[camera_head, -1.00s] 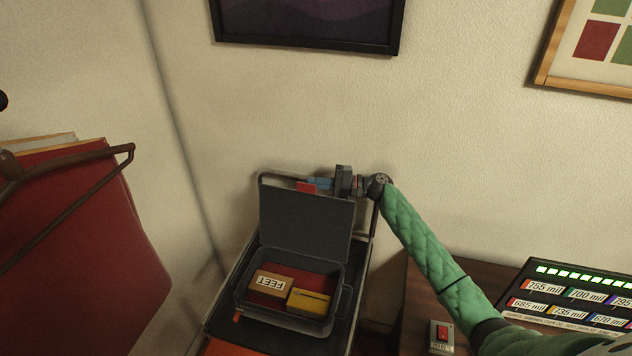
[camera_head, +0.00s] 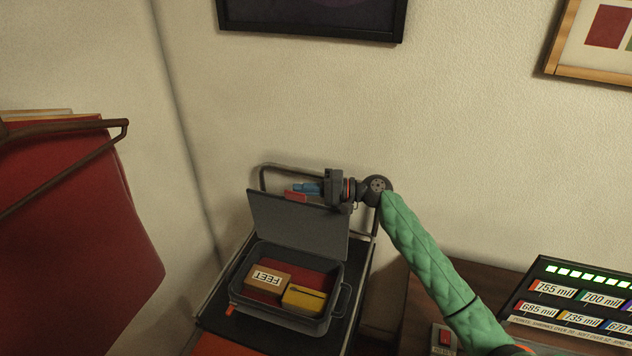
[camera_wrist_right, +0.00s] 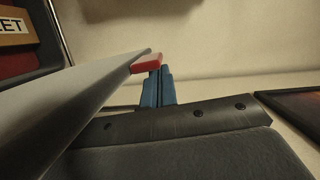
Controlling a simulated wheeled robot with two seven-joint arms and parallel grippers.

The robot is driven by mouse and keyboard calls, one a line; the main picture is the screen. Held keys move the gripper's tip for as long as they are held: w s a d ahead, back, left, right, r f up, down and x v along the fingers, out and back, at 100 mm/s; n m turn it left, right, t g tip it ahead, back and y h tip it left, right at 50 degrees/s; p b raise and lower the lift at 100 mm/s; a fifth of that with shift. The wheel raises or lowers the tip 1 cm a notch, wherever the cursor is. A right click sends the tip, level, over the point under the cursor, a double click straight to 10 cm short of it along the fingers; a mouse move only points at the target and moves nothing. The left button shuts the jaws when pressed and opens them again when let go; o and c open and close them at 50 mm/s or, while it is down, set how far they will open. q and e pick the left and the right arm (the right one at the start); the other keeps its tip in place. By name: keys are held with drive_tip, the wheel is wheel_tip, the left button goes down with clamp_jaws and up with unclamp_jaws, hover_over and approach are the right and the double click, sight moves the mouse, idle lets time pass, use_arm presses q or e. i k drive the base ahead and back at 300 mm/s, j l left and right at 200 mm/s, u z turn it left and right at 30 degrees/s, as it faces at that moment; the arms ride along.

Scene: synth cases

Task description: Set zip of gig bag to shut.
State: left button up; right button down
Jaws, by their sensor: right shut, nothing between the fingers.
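The gig bag (camera_head: 275,317) is a dark grey case on a stand at the lower middle of the head view. Its lid (camera_head: 300,225) stands open, raised at the back. A red tab (camera_head: 295,196) sits on the lid's top edge; the wrist view also shows this tab (camera_wrist_right: 146,63). My right gripper (camera_head: 302,188) has its blue fingers together and empty, behind the lid's top edge at the tab. In the wrist view the fingertips (camera_wrist_right: 157,82) look close against the tab; contact is unclear. My left gripper is out of view.
A brown box marked FEET (camera_head: 266,278) and a yellow box (camera_head: 304,298) lie inside the case. A red hanging piece (camera_head: 75,220) is at left. A lit panel (camera_head: 580,300) and a red switch (camera_head: 444,338) are on the brown table at right.

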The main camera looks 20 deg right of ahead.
sight(232, 304)
drive_tip(key=k+l, duration=0.25)
drive_tip(key=k+j, duration=1.05)
drive_tip(key=k, duration=0.05)
